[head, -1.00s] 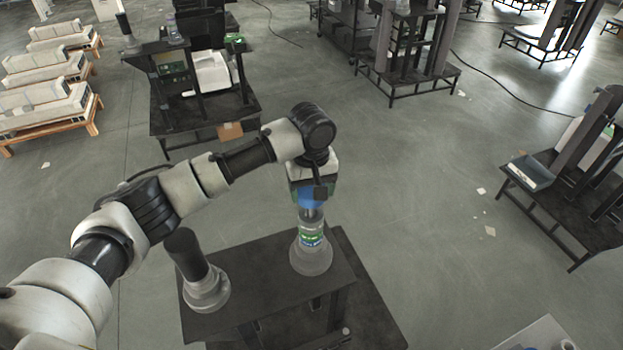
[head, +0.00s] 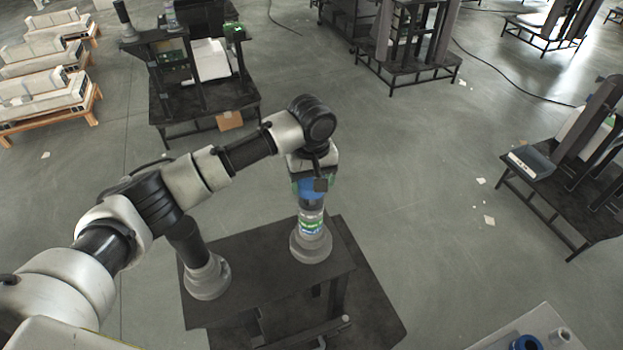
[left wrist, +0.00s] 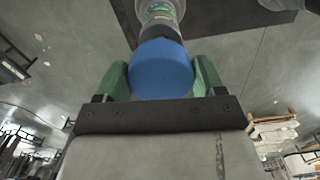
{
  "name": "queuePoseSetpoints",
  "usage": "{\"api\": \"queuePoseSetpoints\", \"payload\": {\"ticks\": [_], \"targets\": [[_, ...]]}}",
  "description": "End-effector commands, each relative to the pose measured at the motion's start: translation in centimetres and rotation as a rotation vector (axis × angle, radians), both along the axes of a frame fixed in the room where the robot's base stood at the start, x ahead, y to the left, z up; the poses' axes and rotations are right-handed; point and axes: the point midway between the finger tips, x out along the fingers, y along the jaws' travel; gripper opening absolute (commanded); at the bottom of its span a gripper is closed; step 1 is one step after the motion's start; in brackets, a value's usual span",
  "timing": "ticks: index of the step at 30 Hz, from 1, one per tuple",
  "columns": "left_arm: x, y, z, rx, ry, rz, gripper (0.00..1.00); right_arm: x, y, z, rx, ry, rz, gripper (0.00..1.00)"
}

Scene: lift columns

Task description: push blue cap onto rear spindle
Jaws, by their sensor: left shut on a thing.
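The blue cap (head: 309,188) sits between the green fingers of my left gripper (head: 311,187), which is shut on it. The cap also shows in the left wrist view (left wrist: 162,70), with a green finger on each side. It is in line with the top of the farther spindle (head: 311,226), which is upright with a grey base and a green-and-white label. The cap appears to meet the spindle's dark upper part; I cannot tell how far it is on. A nearer spindle (head: 205,274) has a dark column and grey base. My right gripper is not in view.
Both spindles stand on a dark bench (head: 265,290). My left forearm passes over the nearer spindle's top. A light tray (head: 500,343) with a blue ring (head: 526,342) shows at the bottom right. Other dark stands are farther off across open grey floor.

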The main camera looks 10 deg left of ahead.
Motion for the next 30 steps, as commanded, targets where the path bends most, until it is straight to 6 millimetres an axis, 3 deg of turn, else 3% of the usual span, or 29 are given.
{"api": "queuePoseSetpoints", "payload": {"ticks": [16, 30], "targets": [[0.1, 0.1, 0.0, 0.0, -0.001, 0.0, 0.45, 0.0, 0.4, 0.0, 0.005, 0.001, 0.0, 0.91], [0.1, 0.1, -1.4, 0.0, 0.0, 0.0, 0.45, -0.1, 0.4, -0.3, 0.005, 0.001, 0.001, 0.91]]}}
